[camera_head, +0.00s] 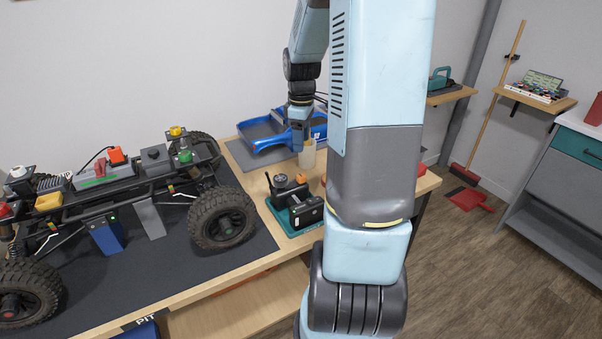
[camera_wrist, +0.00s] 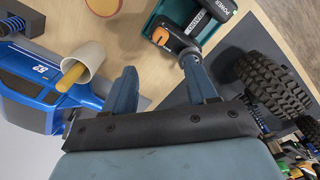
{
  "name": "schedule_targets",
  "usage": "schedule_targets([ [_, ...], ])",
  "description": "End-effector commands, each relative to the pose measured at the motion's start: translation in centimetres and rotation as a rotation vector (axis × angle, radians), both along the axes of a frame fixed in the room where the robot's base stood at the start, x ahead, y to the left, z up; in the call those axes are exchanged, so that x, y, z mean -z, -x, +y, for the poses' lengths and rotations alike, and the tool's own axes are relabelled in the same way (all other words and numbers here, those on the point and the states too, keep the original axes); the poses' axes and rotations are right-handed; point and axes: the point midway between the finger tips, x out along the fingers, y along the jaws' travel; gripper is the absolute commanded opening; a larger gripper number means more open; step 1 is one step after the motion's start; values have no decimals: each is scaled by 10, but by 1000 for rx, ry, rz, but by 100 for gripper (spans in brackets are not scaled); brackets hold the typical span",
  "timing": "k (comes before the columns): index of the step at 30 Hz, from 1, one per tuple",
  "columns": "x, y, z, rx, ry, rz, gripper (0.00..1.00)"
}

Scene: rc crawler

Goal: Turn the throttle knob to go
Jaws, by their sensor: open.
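No part is clearly labelled as the throttle knob, and I cannot tell which one it is. On the rc crawler (camera_head: 110,190) stand a small dark box with a round top (camera_head: 153,153), a yellow knob-like part (camera_head: 176,131) and a green one (camera_head: 185,156). My gripper (camera_head: 298,143) is over the back of the bench, beside a pale cup (camera_head: 308,156) and far from the crawler. In the wrist view my gripper (camera_wrist: 159,64) is open and empty, with bench top between its fingers. The crawler's tire (camera_wrist: 272,85) shows at the right there.
A blue truck body (camera_head: 262,131) lies behind the cup, which holds a yellow stick (camera_wrist: 70,77). My arm covers the bench's right part. The dark mat (camera_head: 220,265) is clear in front.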

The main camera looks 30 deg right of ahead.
Motion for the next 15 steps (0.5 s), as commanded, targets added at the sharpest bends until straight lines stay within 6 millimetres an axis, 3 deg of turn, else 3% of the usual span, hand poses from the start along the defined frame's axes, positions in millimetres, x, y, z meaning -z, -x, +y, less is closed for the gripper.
schedule_targets([
  [15, 89, 0, 1, -2, -2, 3, 57],
])
